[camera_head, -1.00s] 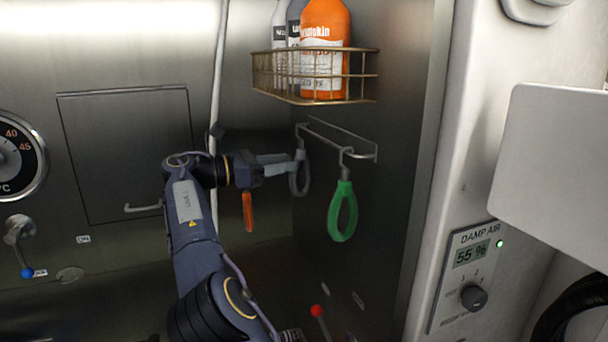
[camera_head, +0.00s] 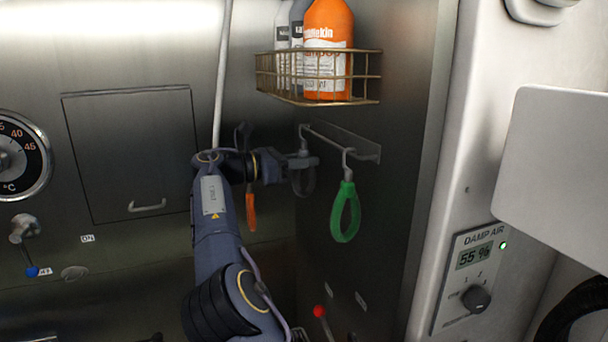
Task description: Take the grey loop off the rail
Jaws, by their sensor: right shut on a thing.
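The grey loop (camera_head: 304,183) hangs at the left end of the wire rail (camera_head: 330,139), on the dark side wall. Its hook still shows at the rail. My right gripper (camera_head: 303,162) is shut on the upper part of the grey loop, just below the hook, and hides some of it. A green loop (camera_head: 345,213) hangs from the rail's right part by its own hook, apart from my gripper. My left gripper is not in view.
A wire basket (camera_head: 318,91) with an orange bottle (camera_head: 328,50) and other bottles sits above the rail. An orange-handled thing (camera_head: 251,211) hangs behind my right arm. A red-tipped lever (camera_head: 319,312) is below. A control panel (camera_head: 470,277) is at right.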

